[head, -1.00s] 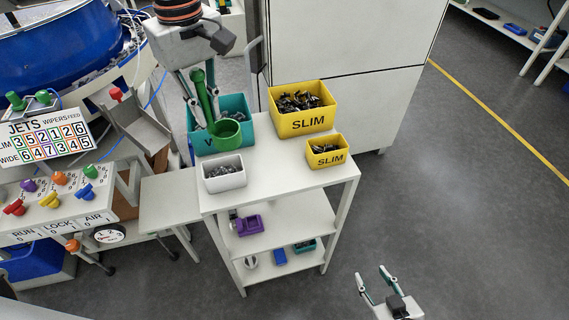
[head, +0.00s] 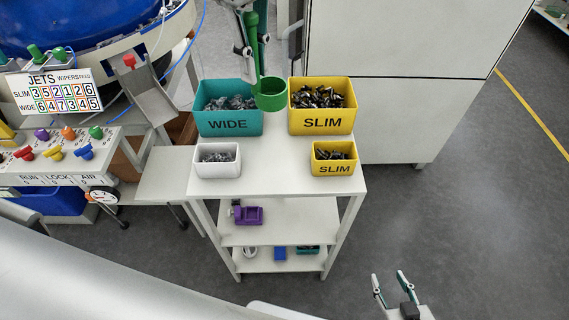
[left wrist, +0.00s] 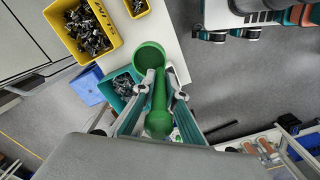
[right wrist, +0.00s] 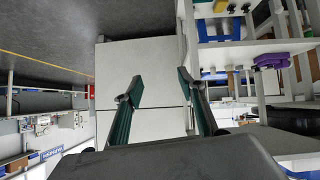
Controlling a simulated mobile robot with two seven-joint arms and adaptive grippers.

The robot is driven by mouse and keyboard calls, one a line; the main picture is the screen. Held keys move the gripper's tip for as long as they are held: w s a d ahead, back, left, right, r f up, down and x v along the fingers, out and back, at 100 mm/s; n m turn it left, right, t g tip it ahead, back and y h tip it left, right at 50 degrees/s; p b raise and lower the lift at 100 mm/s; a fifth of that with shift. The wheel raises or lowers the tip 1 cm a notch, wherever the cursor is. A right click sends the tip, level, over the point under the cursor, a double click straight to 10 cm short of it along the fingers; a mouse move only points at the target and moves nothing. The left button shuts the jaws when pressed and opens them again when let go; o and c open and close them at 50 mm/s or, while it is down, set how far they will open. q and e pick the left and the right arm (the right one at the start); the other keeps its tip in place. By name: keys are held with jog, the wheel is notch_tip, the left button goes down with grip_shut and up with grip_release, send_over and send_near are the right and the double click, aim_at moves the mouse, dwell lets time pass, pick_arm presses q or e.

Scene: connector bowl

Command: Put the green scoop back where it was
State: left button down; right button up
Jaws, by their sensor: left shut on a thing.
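The green scoop (head: 271,95) has a round cup and a long upright handle. My right gripper (head: 391,278) is open and empty, low at the right of the cart. It also shows open in the right wrist view (right wrist: 160,88).
The white cart top (head: 275,165) carries the teal WIDE bin (head: 228,124), the large yellow SLIM bin (head: 322,122), a small white bin (head: 217,169) and a small yellow SLIM bin (head: 334,168), all with connectors. A purple object (head: 247,215) is on the shelf below. A cabinet stands behind.

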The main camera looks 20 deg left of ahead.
pick_arm(q)
jog(key=shift+d+r, duration=0.1)
jog(key=shift+d, duration=0.05)
jog(key=shift+f, duration=0.2)
jog(key=shift+f+b, duration=1.05)
jog(key=shift+f, duration=8.75)
